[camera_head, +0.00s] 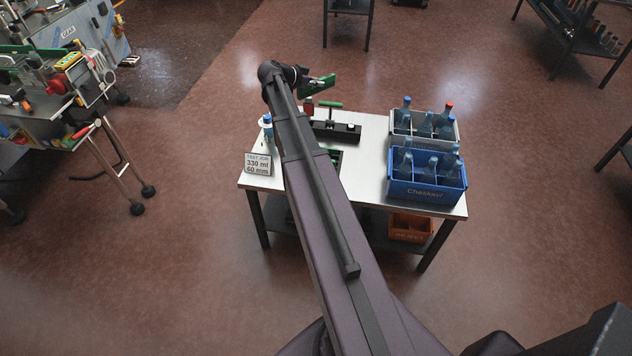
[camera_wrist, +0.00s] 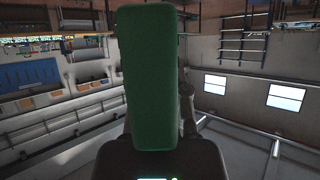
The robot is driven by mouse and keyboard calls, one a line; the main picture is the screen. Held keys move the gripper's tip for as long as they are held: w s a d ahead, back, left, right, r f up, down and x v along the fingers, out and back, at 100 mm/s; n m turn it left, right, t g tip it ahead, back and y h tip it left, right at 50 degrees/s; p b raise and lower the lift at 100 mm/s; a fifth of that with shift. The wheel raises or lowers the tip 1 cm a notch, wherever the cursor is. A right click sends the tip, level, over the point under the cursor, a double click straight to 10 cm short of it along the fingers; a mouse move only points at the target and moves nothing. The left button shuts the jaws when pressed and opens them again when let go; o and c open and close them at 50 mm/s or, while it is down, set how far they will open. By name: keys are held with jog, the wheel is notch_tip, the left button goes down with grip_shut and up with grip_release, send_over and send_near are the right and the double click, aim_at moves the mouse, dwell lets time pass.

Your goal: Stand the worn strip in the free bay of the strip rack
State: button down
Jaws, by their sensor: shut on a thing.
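A green strip (camera_head: 319,85) is held in my gripper (camera_head: 304,80), above the far left part of the table. In the wrist view the strip (camera_wrist: 151,75) is a long green block standing upright in the picture and covering the middle. The fingertips are mostly hidden behind it. A black holder (camera_head: 345,134) with a green bar above it stands on the table, below and right of the gripper. A dark rack-like thing with green in it (camera_head: 335,158) is mostly hidden behind my arm. I cannot tell which one is the strip rack, and no free bay can be made out.
The white table (camera_head: 372,185) bears a grey crate (camera_head: 455,142) and a blue crate (camera_head: 428,193) of bottles at right. A sign (camera_head: 257,164) and a blue-capped bottle (camera_head: 267,128) stand at left. A red object (camera_head: 308,105) is near the gripper. An orange crate (camera_head: 408,229) sits below.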

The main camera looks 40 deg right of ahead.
jog(key=w+a+f+b, duration=0.1)
jog(key=a+f+b, duration=0.4)
jog(key=f+b, duration=0.7)
jog(key=w+a+f+b, duration=0.2)
jog(key=a+f+b, duration=0.3)
jog(key=f+b, duration=0.8)
jog(key=w+a+f+b, duration=0.2)
jog(key=a+f+b, duration=0.3)
jog(key=f+b, duration=0.8)
jog(key=shift+a+f, duration=0.25)
jog(key=shift+f, duration=0.25)
jog(key=s+d, duration=0.1)
jog(key=d, duration=0.4)
jog(key=s+d+f+b, duration=0.1)
jog(key=s+d, duration=0.1)
jog(key=d, duration=0.3)
jog(key=s+d, duration=0.2)
jog(key=d, duration=0.3)
jog(key=shift+d+f+b, duration=0.15)
jog(key=shift+f+b, duration=0.05)
jog(key=shift+b, duration=0.15)
jog(key=shift+s+f+b, duration=0.1)
jog(key=shift+f+b, duration=1.65)
jog(key=shift+b, duration=0.05)
jog(key=c, duration=0.6)
grip_release()
jog(key=shift+f, duration=0.1)
